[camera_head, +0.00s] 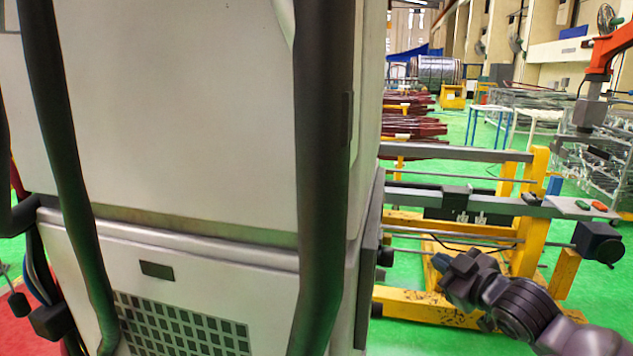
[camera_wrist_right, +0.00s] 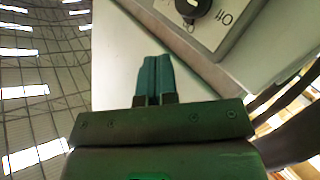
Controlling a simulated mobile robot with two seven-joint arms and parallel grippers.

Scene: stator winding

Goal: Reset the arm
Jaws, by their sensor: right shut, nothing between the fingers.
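My right arm comes in at the lower right of the head view, and its dark gripper (camera_head: 440,262) points up and to the left, near the right side of a large pale cabinet (camera_head: 210,120). In the right wrist view the two teal fingers (camera_wrist_right: 155,78) are together with nothing between them. They lie in front of a pale surface, and I cannot tell whether they touch it. My left gripper is not in view.
Dark upright tubes (camera_head: 322,170) stand in front of the cabinet. A yellow and grey frame (camera_head: 535,165) stands behind my right arm. The wrist view shows a panel with a black knob (camera_wrist_right: 193,7) marked "Off". Green floor (camera_head: 475,135) lies beyond.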

